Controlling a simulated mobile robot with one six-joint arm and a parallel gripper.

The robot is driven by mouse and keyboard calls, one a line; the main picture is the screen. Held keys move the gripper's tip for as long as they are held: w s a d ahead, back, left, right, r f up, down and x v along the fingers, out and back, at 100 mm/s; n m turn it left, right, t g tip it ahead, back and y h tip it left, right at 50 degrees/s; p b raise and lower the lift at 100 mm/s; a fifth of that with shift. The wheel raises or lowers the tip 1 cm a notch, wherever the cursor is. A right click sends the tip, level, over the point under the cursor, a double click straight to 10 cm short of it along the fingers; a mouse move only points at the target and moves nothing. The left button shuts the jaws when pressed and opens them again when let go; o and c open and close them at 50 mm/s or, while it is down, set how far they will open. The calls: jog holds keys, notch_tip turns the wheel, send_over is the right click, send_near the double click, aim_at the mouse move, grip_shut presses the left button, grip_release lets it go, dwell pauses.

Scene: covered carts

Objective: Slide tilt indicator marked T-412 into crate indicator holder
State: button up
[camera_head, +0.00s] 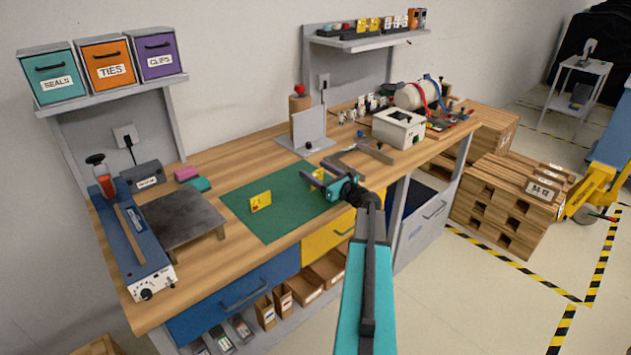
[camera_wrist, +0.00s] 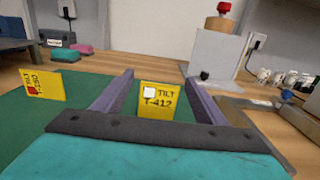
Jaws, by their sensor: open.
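The tilt indicator marked T-412 (camera_wrist: 160,101) is a small yellow plate with a white square, standing upright on the green mat. In the wrist view it is framed between the fingers of my gripper (camera_wrist: 156,74), which is open. Whether either finger touches it cannot be told. In the head view the gripper (camera_head: 314,175) is low over the mat's right part, and the indicator shows partly behind it. A second yellow indicator (camera_wrist: 42,87) with a red square stands to the left, also in the head view (camera_head: 260,202). I cannot make out the crate indicator holder.
The green mat (camera_head: 280,222) lies on the wooden bench. A grey upright plate on a base (camera_head: 309,127) stands behind it, and a grey angled bracket (camera_head: 366,152) lies to the right. A blue sealer (camera_head: 140,240) is at left. Wooden crates (camera_head: 505,208) stand on the floor at right.

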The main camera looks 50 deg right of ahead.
jog(key=c, duration=1.2)
jog(key=shift+r, duration=0.15)
jog(key=shift+r+b, duration=0.45)
jog(key=shift+r, duration=0.65)
jog(key=s+a+r, duration=0.1)
jog(key=s+a, duration=0.2)
jog(key=s, duration=0.4)
jog(key=s+a+r, duration=0.1)
jog(key=s+a, duration=0.2)
jog(key=s, duration=0.4)
jog(key=shift+s+a+r, duration=0.15)
jog(key=shift+s+r, duration=0.15)
jog(key=shift+s, duration=0.1)
